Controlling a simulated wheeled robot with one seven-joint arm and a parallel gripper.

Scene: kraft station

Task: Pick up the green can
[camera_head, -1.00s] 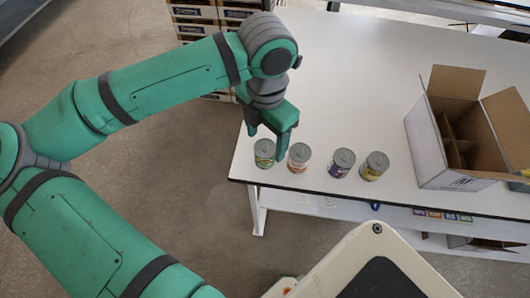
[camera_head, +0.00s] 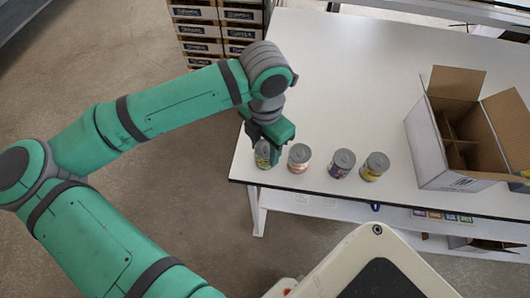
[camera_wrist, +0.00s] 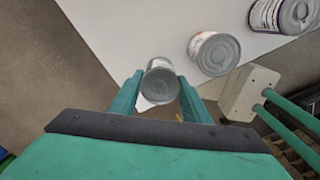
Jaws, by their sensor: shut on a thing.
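The green can (camera_head: 263,154) stands at the left end of a row of cans near the table's front left corner. In the head view my gripper (camera_head: 268,142) is down at this can and hides part of it. In the wrist view the can (camera_wrist: 160,82) sits between the two green fingers of my gripper (camera_wrist: 158,90), its grey lid facing the camera. The fingers are shut on its sides. The can looks upright and I cannot tell whether it is off the table.
An orange-labelled can (camera_head: 299,158), a purple-labelled can (camera_head: 342,163) and a yellow-labelled can (camera_head: 375,166) stand to the right on the white table (camera_head: 350,80). An open cardboard box (camera_head: 448,152) with dividers stands further right. The table behind the cans is clear.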

